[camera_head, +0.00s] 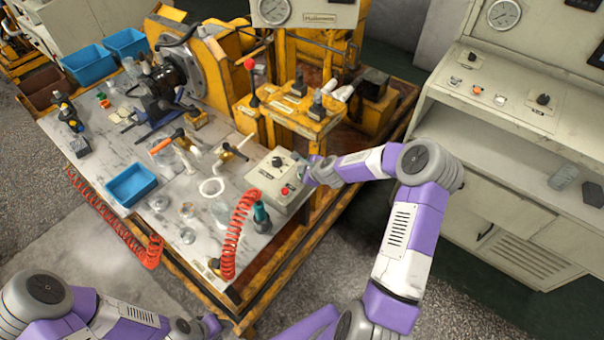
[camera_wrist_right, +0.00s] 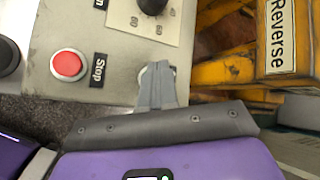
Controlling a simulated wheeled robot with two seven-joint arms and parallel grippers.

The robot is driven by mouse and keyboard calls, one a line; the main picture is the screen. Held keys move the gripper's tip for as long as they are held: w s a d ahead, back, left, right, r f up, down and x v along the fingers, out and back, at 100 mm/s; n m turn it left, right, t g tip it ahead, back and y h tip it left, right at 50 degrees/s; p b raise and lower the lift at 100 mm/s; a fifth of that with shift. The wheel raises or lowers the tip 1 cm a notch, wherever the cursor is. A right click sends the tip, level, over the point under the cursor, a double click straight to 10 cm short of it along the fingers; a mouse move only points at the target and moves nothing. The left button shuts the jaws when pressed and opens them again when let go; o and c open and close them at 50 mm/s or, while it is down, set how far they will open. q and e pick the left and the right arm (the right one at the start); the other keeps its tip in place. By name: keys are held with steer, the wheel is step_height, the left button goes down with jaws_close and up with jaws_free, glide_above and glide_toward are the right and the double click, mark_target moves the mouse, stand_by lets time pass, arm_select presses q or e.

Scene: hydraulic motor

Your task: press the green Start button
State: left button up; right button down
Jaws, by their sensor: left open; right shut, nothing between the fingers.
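The grey control box (camera_head: 262,181) sits at the right end of the workbench. It also fills the top of the right wrist view (camera_wrist_right: 112,50). My right gripper (camera_head: 309,172) is at the box's right edge. In the right wrist view its shut, empty fingers (camera_wrist_right: 157,72) are over the box's panel, right of the red Stop button (camera_wrist_right: 68,65). A pale round rim shows behind the fingertips; no green is visible, so the Start button appears hidden there. I cannot tell whether the tips touch or press it. My left gripper (camera_head: 210,325) is open, low in the head view.
A black dial knob (camera_wrist_right: 152,5) is above the fingertips on the panel. A yellow frame with a Reverse label (camera_wrist_right: 280,38) stands close to the right. A red coiled hose (camera_head: 236,235) and a green-topped bottle (camera_head: 261,215) are by the box's near side.

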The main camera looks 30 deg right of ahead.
stand_by(0.3)
steer(key=shift+r+p, duration=0.5)
steer(key=shift+r, duration=0.25)
steer(key=shift+r+p, duration=1.7)
steer(key=shift+r, duration=0.9)
steer(key=shift+f, duration=0.1)
